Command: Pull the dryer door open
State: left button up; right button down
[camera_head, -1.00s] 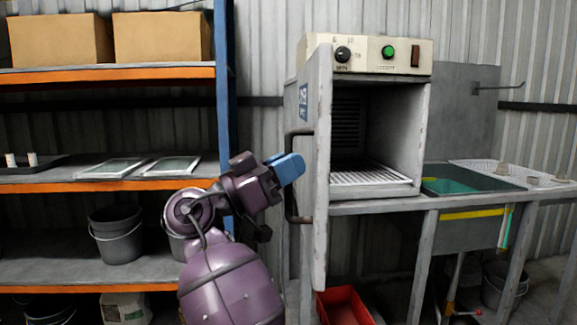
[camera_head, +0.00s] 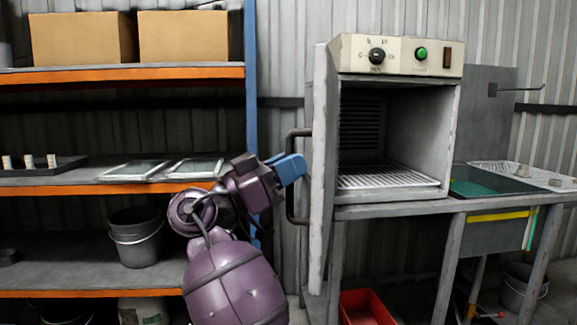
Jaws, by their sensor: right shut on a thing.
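The dryer (camera_head: 395,55) is a grey cabinet with a cream control panel, a dial and a green button. Its door (camera_head: 321,190) stands open on the left side, seen nearly edge-on, and the chamber with its wire rack (camera_head: 385,178) shows. A dark bar handle (camera_head: 291,208) is on the door's left face. My right gripper (camera_head: 291,168), with blue fingers, is shut on the handle around its middle; the fingers hide part of the bar. My left gripper is not in view.
A shelf unit (camera_head: 120,74) with boxes, trays and a bucket (camera_head: 136,236) stands at the left, close to my arm. A sink (camera_head: 490,186) is right of the dryer.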

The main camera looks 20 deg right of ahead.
jog(key=shift+r, duration=0.1)
dwell(0.4)
jog(key=c, duration=1.1)
grip_release()
jog(key=shift+c, duration=0.2)
jog(key=shift+a, duration=0.1)
jog(key=v, duration=1)
jog(key=shift+a, duration=0.3)
